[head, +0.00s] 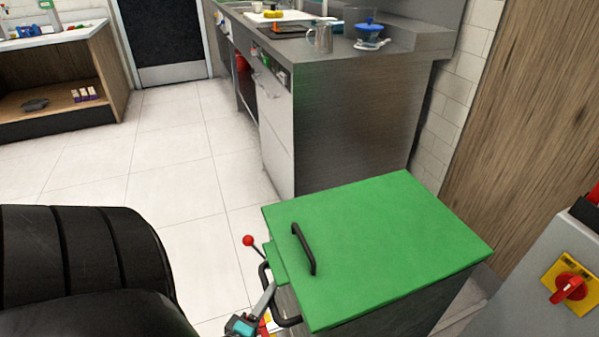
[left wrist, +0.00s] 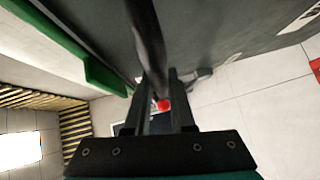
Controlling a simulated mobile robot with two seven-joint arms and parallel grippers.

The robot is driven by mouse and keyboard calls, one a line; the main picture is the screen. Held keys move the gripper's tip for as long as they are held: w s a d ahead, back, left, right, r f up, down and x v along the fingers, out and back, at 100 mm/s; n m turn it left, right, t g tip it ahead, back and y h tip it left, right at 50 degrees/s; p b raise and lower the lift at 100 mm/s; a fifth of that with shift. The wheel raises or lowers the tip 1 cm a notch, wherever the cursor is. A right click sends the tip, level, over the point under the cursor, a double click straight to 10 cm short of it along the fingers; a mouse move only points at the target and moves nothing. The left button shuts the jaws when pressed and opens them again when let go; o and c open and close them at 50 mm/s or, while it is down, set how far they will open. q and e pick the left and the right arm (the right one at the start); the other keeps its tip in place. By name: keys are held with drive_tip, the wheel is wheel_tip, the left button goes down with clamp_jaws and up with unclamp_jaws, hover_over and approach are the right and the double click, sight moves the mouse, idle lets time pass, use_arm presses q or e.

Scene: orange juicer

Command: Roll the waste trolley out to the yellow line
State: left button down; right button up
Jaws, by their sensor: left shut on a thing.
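The waste trolley (head: 395,245) stands at the lower right in the head view, with a flat green lid and a dark grey body. The lid is down and carries a black grip. A black bar handle (head: 265,278) sticks out from the trolley's left side. My left gripper (head: 268,298) is at this handle and shut on it. In the left wrist view the black bar (left wrist: 147,40) runs between the fingers of the left gripper (left wrist: 158,92). A red-knobbed lever (head: 248,240) stands beside the handle. My right gripper is not in view. I cannot make out the yellow line.
A steel counter (head: 350,130) stands just behind the trolley. A wooden panel (head: 525,110) and a grey cabinet with a red switch (head: 570,288) are at the right. Free tiled floor (head: 170,170) lies to the left, with a low wooden shelf (head: 60,80) beyond it.

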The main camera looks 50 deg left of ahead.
use_arm(q)
drive_tip(key=shift+s+a, duration=0.3)
drive_tip(key=shift+s, duration=0.3)
drive_tip(key=shift+s+a, duration=0.3)
drive_tip(key=shift+s, duration=0.35)
drive_tip(key=shift+s+a, duration=0.3)
drive_tip(key=shift+s, duration=0.3)
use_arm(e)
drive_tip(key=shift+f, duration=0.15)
use_arm(q)
drive_tip(key=c, duration=0.8)
unclamp_jaws()
drive_tip(key=shift+o, duration=0.2)
drive_tip(key=shift+d, duration=0.1)
drive_tip(key=p+v, duration=0.3)
drive_tip(key=v, duration=1.2)
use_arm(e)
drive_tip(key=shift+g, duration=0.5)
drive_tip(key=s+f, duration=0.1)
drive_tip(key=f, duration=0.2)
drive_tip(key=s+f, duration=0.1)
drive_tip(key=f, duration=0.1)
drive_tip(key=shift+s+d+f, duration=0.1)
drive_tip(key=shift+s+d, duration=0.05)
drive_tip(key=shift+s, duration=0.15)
use_arm(q)
drive_tip(key=shift+s+f, duration=0.1)
